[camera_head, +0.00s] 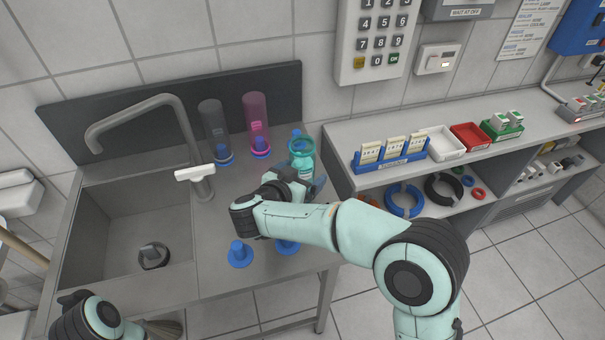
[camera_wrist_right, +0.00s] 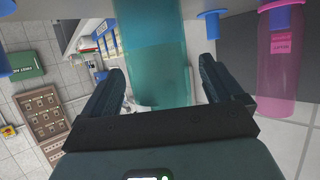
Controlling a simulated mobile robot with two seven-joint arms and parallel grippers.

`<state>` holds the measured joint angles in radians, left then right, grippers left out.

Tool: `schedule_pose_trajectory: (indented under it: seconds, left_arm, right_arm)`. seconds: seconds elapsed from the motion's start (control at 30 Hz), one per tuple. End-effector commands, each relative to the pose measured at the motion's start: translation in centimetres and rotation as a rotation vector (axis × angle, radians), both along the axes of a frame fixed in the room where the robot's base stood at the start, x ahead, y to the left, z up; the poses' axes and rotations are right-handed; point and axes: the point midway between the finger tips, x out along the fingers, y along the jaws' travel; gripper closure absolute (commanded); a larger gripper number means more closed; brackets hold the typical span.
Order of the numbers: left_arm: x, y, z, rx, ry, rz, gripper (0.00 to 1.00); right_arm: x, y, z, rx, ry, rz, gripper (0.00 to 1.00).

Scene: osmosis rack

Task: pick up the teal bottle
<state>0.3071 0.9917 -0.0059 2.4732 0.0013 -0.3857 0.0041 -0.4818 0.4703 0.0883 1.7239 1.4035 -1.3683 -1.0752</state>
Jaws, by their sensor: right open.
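The teal bottle (camera_head: 301,152) stands upright at the right end of the sink counter, see-through and with a wide rim. In the right wrist view the teal bottle (camera_wrist_right: 153,65) appears upside down, between the two dark fingers. My right gripper (camera_head: 304,180) is open at the near side of the bottle, low on it. Its fingers stand apart on either side, with a visible gap to the bottle. The bottle's lower part is hidden behind the gripper in the head view.
A pink bottle (camera_head: 256,119) and a grey bottle (camera_head: 213,128) stand at the back of the counter. Blue pegged bases (camera_head: 240,254) sit at the front. The sink (camera_head: 126,230) and tap (camera_head: 178,112) are left. A shelf with a blue rack (camera_head: 390,161) is right.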

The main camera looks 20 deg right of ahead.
Motion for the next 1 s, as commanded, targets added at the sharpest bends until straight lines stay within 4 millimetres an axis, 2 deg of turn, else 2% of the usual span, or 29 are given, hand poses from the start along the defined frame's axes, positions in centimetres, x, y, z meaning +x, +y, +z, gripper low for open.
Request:
schedule_pose_trajectory:
  seconds: [0.27,0.3,0.47,0.5,0.53,0.57,0.83,1.0]
  left_arm:
    - [0.0,0.0,0.0,0.0,0.0,0.0,0.11]
    - [0.0,0.0,0.0,0.0,0.0,0.0,0.11]
    - [0.0,0.0,0.0,0.0,0.0,0.0,0.11]
    - [0.0,0.0,0.0,0.0,0.0,0.0,0.11]
    - [0.0,0.0,0.0,0.0,0.0,0.0,0.11]
    - [0.0,0.0,0.0,0.0,0.0,0.0,0.11]
    - [0.0,0.0,0.1,0.0,0.0,0.0,0.11]
    - [0.2,0.0,0.8,0.0,-0.002,0.0,0.11]
  right_arm:
    - [0.4,-0.4,-0.2,0.0,0.0,0.0,0.07]
    - [0.4,-0.4,-0.2,-0.001,-0.001,0.0,0.1]
    - [0.4,-0.4,-0.2,-0.001,-0.001,0.0,0.62]
    - [0.4,-0.4,-0.2,-0.001,-0.001,0.0,0.68]
    - [0.4,-0.4,-0.2,0.0,-0.001,0.0,0.68]
    - [0.4,-0.4,-0.1,0.0,-0.001,0.0,0.73]
    - [0.4,-0.4,0.5,0.001,-0.004,0.0,0.73]
    - [0.4,-0.3,3.4,0.003,-0.008,0.0,0.73]
